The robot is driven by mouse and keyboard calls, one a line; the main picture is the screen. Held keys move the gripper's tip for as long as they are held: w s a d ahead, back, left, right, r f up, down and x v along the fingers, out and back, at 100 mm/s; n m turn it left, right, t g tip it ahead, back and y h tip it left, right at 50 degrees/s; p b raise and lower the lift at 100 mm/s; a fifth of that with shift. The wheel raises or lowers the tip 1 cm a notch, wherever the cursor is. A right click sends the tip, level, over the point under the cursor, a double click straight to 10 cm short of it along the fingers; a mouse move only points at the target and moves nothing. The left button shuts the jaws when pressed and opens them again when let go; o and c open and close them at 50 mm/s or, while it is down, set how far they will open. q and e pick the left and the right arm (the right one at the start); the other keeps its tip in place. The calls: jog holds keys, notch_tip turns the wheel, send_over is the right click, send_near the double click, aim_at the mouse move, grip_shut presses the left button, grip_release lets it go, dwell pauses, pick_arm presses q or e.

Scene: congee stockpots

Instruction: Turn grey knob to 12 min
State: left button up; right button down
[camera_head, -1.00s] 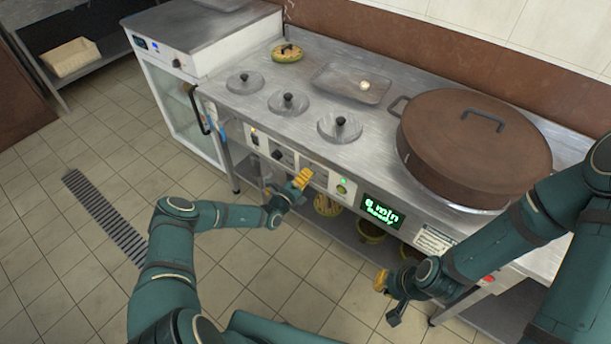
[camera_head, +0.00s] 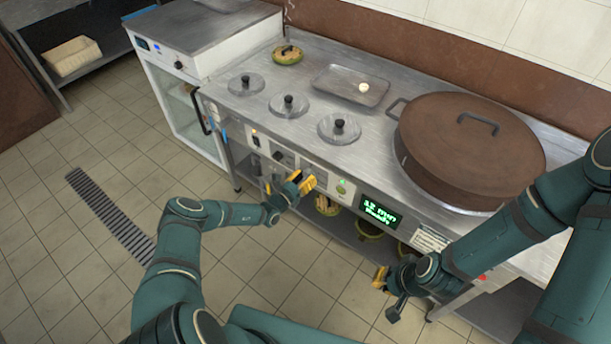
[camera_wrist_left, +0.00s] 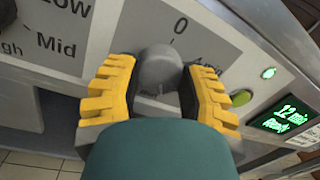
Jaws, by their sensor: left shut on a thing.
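The grey knob (camera_wrist_left: 160,70) sits on the front panel below a "0" mark in the left wrist view. My left gripper (camera_wrist_left: 158,85) has its yellow fingers on both sides of the knob, shut on it. In the head view my left gripper (camera_head: 304,182) is at the panel and hides the knob. The green display (camera_head: 380,213) reads "12 min" with a second line below; it also shows in the left wrist view (camera_wrist_left: 285,116). My right gripper (camera_head: 386,292) hangs in front of the counter, away from the panel; its opening is unclear.
A black knob (camera_wrist_left: 5,12) with "Low" and "Mid" marks is left of the grey knob. A green light (camera_wrist_left: 268,73) and green button (camera_wrist_left: 241,97) are to its right. A large brown-lidded pot (camera_head: 470,150) and several small lids stand on the counter.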

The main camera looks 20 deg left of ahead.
pick_arm(q)
jog(key=shift+m+p, duration=0.35)
jog(key=shift+m, duration=0.55)
jog(key=shift+m+p, duration=0.85)
jog(key=shift+m, duration=1.15)
jog(key=o, duration=1.2)
jog(key=shift+o, duration=0.2)
jog(key=v, duration=1.2)
jog(key=shift+r, duration=0.2)
